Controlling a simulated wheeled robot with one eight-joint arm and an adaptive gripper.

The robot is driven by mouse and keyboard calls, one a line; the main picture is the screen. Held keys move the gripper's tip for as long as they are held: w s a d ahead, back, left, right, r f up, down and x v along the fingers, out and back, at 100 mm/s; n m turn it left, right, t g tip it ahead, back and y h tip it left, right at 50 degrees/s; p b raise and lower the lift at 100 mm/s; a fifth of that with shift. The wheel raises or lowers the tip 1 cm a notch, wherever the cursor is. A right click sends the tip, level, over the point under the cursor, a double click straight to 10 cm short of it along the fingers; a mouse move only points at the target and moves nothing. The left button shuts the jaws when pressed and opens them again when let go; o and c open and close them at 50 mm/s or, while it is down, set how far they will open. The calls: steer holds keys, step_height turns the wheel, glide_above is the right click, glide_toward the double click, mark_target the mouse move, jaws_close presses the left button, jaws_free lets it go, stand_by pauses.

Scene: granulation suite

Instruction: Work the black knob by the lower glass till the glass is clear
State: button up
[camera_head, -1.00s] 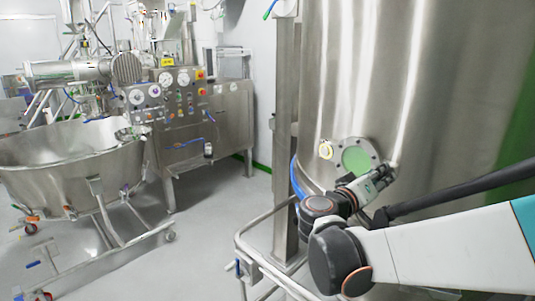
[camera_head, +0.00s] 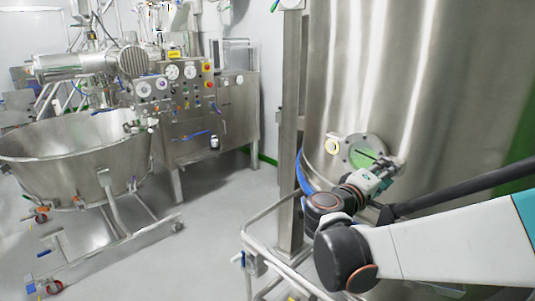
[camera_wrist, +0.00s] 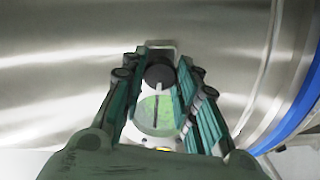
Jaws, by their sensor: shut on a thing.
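The lower glass (camera_head: 362,154) is a round green window in a bolted steel flange low on the big steel tank. A thin dark wiper bar crosses it. In the wrist view the glass (camera_wrist: 150,115) shows between my fingers, with green on both sides of the upright bar. The black knob (camera_wrist: 160,74) sits at the flange's edge between my fingertips. My gripper (camera_wrist: 162,62) is shut on it. In the head view my gripper (camera_head: 388,170) reaches across the flange's lower right and hides the knob.
A steel post (camera_head: 291,130), a blue hose (camera_head: 303,175) and a tubular rail (camera_head: 262,238) stand close on the left. A wheeled steel bowl (camera_head: 80,160) stands farther off; the floor between is clear.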

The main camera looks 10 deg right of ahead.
steer(key=shift+f+n+p, duration=0.15)
steer(key=shift+n+p, duration=0.25)
steer(key=shift+n, duration=3.7)
steer(key=o, duration=1.1)
steer(key=shift+a, duration=0.1)
